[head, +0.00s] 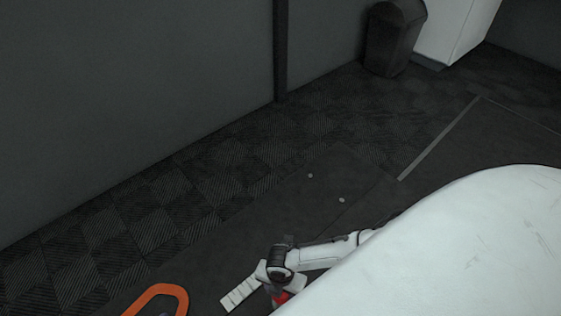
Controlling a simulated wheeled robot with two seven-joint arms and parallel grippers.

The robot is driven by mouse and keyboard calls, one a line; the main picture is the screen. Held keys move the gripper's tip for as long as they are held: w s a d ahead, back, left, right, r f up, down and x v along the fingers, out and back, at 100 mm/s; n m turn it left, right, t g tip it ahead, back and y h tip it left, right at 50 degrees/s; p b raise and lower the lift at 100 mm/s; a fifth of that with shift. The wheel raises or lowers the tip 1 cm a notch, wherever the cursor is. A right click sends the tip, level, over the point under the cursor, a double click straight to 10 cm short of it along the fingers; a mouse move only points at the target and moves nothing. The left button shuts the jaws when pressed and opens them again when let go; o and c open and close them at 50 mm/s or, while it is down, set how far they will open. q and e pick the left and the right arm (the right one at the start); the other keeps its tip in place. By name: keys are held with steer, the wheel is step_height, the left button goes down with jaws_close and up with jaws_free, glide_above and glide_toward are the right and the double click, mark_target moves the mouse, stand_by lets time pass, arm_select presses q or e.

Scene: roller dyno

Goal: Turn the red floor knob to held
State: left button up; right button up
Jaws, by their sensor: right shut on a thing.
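The red floor knob (280,298) shows as a small red patch at the bottom of the head view, mostly hidden under my right gripper (275,287). My right gripper reaches down over it from the right and is shut on it. I cannot make out any marking that tells the knob's setting. My left gripper is not in view.
An orange loop (159,291) stands at the bottom left. A large white curved surface (470,245) fills the lower right and hides part of my right arm. A dark bin (393,38) stands by the wall at the back. The checkered floor between is clear.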

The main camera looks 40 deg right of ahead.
steer(key=shift+n, duration=0.3)
steer(key=o, duration=1)
steer(key=shift+o, duration=0.2)
steer(key=shift+r, duration=0.1)
steer(key=shift+r+p, duration=0.3)
steer(key=shift+r, duration=0.05)
step_height(320, 180, up, 5)
steer(key=p, duration=0.3)
steer(key=shift+f, duration=0.1)
step_height(320, 180, up, 4)
steer(key=shift+f+p, duration=0.1)
steer(key=shift+p, duration=0.95)
steer(key=shift+r, duration=0.4)
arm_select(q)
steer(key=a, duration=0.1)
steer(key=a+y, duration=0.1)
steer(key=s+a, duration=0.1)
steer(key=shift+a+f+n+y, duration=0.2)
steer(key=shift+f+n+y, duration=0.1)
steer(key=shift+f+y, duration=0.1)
